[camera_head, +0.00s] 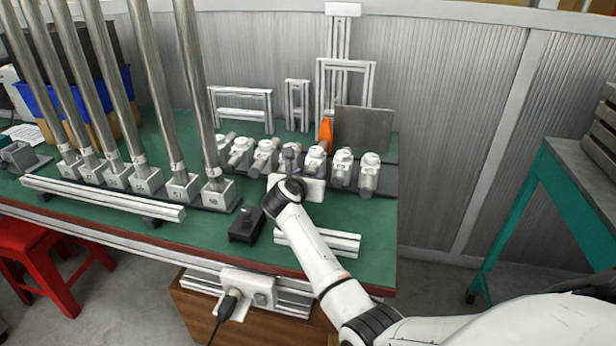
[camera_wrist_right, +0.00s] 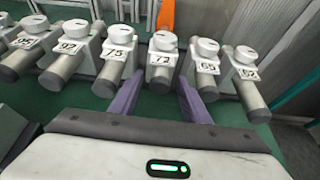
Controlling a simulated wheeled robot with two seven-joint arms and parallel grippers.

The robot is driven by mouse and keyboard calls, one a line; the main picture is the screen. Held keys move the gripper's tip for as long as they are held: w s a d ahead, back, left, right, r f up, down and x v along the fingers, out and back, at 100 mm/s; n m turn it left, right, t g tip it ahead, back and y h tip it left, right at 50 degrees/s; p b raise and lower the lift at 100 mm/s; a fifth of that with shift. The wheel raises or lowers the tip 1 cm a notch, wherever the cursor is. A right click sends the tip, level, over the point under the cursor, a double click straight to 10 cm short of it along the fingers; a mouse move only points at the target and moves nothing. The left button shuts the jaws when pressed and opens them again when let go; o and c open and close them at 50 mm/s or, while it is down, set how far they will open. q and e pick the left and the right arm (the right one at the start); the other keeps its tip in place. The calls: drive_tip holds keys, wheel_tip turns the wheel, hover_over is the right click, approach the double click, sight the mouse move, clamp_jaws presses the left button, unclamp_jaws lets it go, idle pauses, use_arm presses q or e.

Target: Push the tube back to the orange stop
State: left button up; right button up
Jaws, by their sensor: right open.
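The orange stop (camera_head: 326,132) stands upright behind the row of short tubes, and its lower part shows at the top of the right wrist view (camera_wrist_right: 166,14). The short grey tube (camera_wrist_right: 160,78) in the white clamp labelled 72 lines up in front of the stop. My right gripper (camera_head: 291,156) is open at the front of the row. Its two purple fingers (camera_wrist_right: 160,102) lie on either side of tube 72's near end in the right wrist view; I cannot tell whether they touch it. My left gripper is out of view.
Neighbouring clamps labelled 75 (camera_wrist_right: 116,54) and 65 (camera_wrist_right: 207,68) stand close on both sides. Tall steel tubes (camera_head: 150,80) rise from numbered blocks at the left. A grey plate (camera_head: 363,130) stands behind the row. A white rail (camera_head: 335,240) lies near the front edge.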

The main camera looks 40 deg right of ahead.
drive_tip(key=shift+s+a+r, duration=0.15)
drive_tip(key=shift+s+a, duration=0.15)
drive_tip(key=shift+a, duration=0.15)
drive_tip(key=v, duration=0.9)
drive_tip(key=shift+r+p, duration=0.15)
drive_tip(key=shift+p, duration=0.15)
